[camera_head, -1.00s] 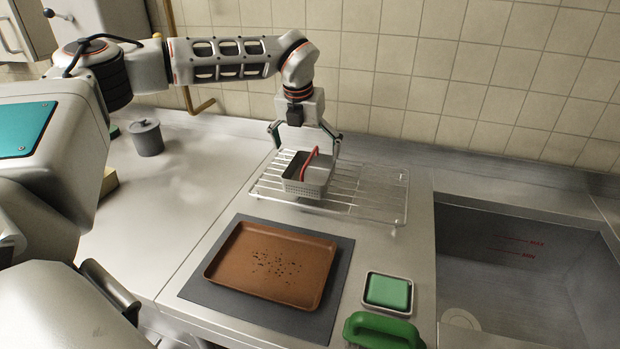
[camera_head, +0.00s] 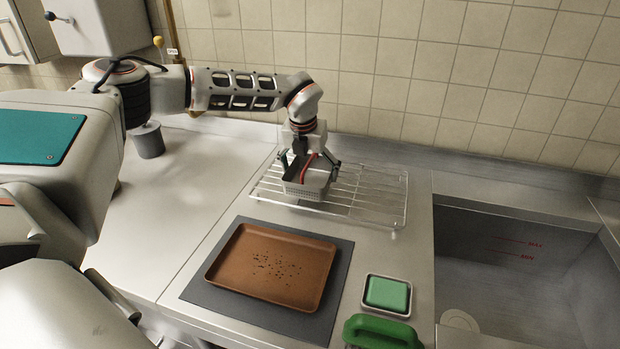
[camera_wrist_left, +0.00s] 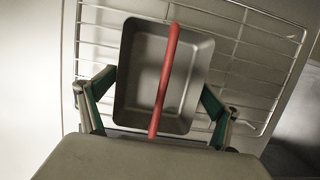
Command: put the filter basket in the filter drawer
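My left gripper (camera_head: 311,168) points down over the basket. Its fingers are spread, one on either side of the red handle (camera_wrist_left: 165,80), with visible gaps to it. I cannot make out a filter drawer in these frames. My right gripper is not in view.
The wire rack (camera_head: 375,200) stands on the steel counter beside the sink (camera_head: 530,265). In front lie a brown tray (camera_head: 235,280) on a dark mat, a green sponge (camera_head: 387,293) in a dish and a green-handled object (camera_head: 382,331). A grey lidded pot (camera_head: 149,142) stands left; the left counter is mostly clear.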

